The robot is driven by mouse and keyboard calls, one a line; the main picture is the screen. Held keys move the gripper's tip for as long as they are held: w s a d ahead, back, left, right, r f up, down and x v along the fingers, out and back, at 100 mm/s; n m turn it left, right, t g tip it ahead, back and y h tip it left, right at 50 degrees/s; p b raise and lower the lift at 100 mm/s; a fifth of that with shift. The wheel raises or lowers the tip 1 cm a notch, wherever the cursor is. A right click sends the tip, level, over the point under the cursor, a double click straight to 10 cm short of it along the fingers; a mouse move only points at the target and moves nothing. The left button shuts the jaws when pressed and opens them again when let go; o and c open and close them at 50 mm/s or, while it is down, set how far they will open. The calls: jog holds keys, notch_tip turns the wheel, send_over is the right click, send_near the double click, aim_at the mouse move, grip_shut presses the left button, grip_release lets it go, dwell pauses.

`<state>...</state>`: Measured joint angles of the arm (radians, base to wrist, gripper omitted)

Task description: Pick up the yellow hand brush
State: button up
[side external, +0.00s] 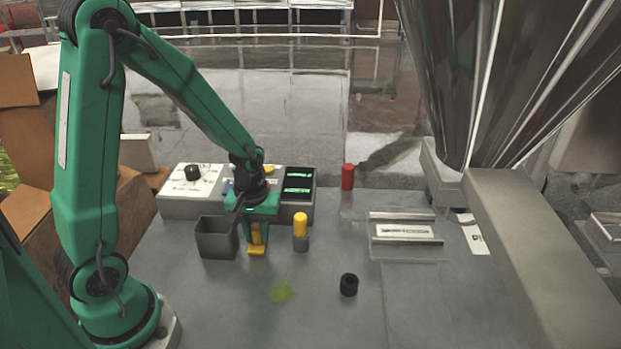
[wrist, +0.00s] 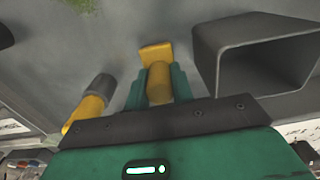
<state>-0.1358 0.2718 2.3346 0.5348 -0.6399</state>
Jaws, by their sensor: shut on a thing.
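The yellow hand brush (side external: 257,250) is upright, low over the grey worktop, between the grey open box and a yellow-topped grey piece. My gripper (side external: 257,233) points down from above with its green fingers on either side of the brush handle. In the wrist view my gripper (wrist: 158,87) is shut on the handle of the brush (wrist: 157,52), and its wider yellow end sticks out past the fingertips. I cannot tell whether that end touches the worktop.
The grey open box (side external: 217,240) is close at left. The yellow-topped grey piece (side external: 301,232) stands at right. A green powder patch (side external: 282,291) and a black cylinder (side external: 349,285) are in front. A control box (side external: 190,190) and red cylinder (side external: 347,177) are behind.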

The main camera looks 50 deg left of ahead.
aim_at(256, 227)
jog(key=shift+r, duration=0.65)
notch_tip(256, 227, up, 3)
jog(key=shift+d+f, duration=0.15)
jog(key=shift+f, duration=0.05)
jog(key=s+d+r, duration=0.4)
jog(key=d+r, duration=0.2)
jog(key=d, duration=0.4)
jog(key=shift+s+d+r, duration=0.2)
jog(key=shift+s+r, duration=0.1)
